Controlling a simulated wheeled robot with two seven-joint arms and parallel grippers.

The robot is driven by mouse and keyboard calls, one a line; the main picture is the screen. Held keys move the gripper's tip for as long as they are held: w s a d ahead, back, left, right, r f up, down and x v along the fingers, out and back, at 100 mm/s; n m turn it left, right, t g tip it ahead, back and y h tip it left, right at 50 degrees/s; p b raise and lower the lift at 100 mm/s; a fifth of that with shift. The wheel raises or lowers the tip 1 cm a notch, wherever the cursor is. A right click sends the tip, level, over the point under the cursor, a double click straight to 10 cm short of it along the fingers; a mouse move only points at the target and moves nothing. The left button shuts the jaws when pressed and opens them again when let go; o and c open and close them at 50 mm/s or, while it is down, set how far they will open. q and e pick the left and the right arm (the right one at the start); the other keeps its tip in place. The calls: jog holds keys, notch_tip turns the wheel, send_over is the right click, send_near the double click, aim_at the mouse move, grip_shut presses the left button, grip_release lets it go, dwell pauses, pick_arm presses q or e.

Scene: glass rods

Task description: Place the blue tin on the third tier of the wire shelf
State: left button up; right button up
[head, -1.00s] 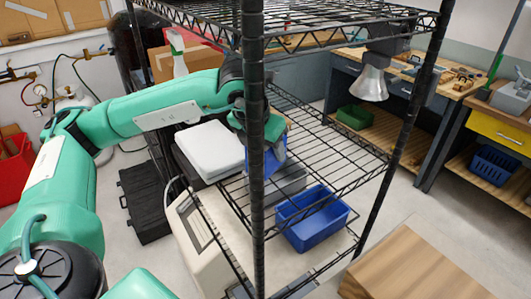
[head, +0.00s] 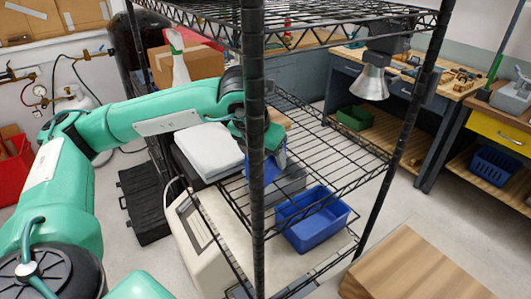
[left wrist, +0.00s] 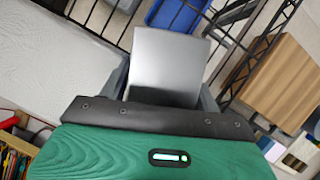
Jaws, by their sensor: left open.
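The blue tin (head: 272,170) shows partly in the head view, behind the black front post of the wire shelf (head: 335,140). It is at the left end of the middle wire tier in view; I cannot tell whether it touches the wires. My left gripper (head: 279,158) is at the tin, partly hidden by the post, with its jaws open. In the left wrist view a flat grey face, probably the tin's top (left wrist: 168,65), lies between the gripper's two grey fingers. My right gripper is not in view.
A blue bin (head: 312,218) and a grey tray sit lower inside the shelf. Black posts and an upper wire tier (head: 330,14) bound the space. The right part of the middle tier is bare.

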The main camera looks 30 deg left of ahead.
pick_arm(q)
jog(key=b+v, duration=0.1)
jog(key=v, duration=0.5)
jog(key=shift+s+r, duration=0.1)
jog(key=shift+r, duration=0.25)
jog(key=shift+s+r+b, duration=0.15)
jog(key=shift+r+b, duration=0.15)
jog(key=shift+r, duration=0.1)
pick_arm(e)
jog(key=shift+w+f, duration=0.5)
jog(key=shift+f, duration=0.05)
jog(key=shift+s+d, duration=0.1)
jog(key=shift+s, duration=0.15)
